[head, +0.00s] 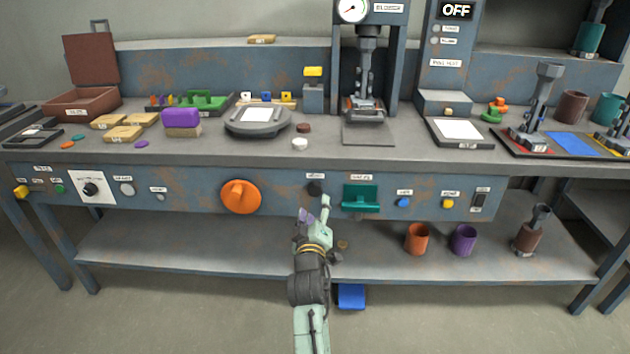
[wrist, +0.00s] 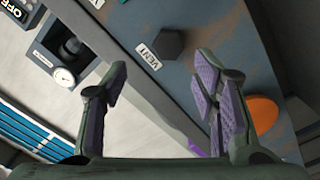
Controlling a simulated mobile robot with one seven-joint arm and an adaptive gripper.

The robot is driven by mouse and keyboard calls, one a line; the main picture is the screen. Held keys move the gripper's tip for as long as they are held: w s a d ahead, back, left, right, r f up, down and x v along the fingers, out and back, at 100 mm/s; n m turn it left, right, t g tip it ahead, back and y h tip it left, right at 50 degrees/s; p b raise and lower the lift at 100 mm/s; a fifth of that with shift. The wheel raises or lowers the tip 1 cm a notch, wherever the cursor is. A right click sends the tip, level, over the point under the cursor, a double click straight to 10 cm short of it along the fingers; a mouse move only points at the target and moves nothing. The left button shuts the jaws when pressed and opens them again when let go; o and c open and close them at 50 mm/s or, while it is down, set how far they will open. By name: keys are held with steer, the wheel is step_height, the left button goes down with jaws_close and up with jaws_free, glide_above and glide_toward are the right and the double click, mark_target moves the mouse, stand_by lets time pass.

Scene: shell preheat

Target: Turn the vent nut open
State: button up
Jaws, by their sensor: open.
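The vent nut is a dark hexagonal nut (wrist: 169,43) on the bench's front panel, beside a white label reading VENT. In the head view the nut (head: 315,188) sits between the orange knob and the green handle. My gripper (head: 315,213) is just below and in front of it in the head view. In the wrist view my gripper (wrist: 163,90) is open and empty, its purple-padded fingers spread wide. The nut lies beyond the fingertips, between their directions, and does not touch them.
The orange knob (head: 240,197) is left of the nut and the green handle (head: 360,198) is right of it. Blue and yellow buttons lie farther right on the panel. The bench top (head: 260,160) overhangs above; a lower shelf (head: 180,250) runs below.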

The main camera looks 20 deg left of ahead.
mark_target(315, 192)
steer(key=w+a+n, duration=0.1)
steer(key=w, duration=0.1)
steer(key=w+a+n+p, duration=0.1)
steer(key=w, duration=0.2)
steer(key=w+a+f, duration=0.1)
steer(key=w, duration=0.2)
steer(key=shift+w+n+p, duration=0.15)
steer(key=shift+n+p, duration=0.25)
steer(key=shift+c, duration=0.4)
steer(key=c, duration=1.1)
